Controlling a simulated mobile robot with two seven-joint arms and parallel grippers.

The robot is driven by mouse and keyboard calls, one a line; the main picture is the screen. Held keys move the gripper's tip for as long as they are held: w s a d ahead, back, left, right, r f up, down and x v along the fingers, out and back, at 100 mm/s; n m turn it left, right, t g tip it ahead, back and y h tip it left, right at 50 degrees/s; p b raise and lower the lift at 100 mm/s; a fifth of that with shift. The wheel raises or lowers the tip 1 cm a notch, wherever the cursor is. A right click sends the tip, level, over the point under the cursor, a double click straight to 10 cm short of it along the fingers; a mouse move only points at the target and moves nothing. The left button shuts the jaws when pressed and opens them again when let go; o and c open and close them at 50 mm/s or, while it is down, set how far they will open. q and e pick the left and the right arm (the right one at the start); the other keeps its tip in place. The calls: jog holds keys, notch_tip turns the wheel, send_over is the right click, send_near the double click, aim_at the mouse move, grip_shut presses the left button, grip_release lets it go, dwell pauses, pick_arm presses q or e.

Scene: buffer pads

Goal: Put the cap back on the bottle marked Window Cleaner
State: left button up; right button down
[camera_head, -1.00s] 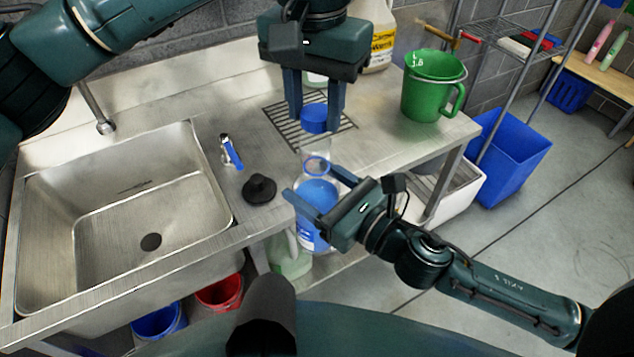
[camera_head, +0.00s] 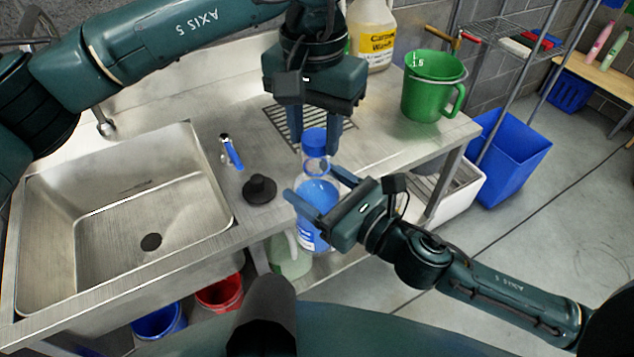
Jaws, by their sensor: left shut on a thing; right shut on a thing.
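The bottle (camera_head: 318,194) is clear with blue liquid and a blue label; its wording is too small to read. My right gripper (camera_head: 318,188) is shut on the bottle's body and holds it upright at the counter's front edge. The blue cap (camera_head: 314,139) is between the fingers of my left gripper (camera_head: 317,143), which is shut on it from above. The cap is right at the top of the bottle's neck and looks in line with it.
A black plunger-like object (camera_head: 260,189) and a blue-handled tool (camera_head: 231,152) lie on the counter left of the bottle. The sink (camera_head: 130,215) is further left. A green jug (camera_head: 432,85) and a Carpet Wash jug (camera_head: 372,35) stand behind right.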

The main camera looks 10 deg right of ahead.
pick_arm(q)
jog(key=shift+s, duration=0.1)
dwell(0.4)
jog(key=shift+f, duration=0.9)
jog(key=shift+f, duration=0.55)
jog(key=m, duration=0.6)
jog(key=shift+a+m, duration=0.1)
jog(key=shift+m, duration=0.2)
jog(key=o, duration=0.9)
jog(key=shift+o, duration=0.2)
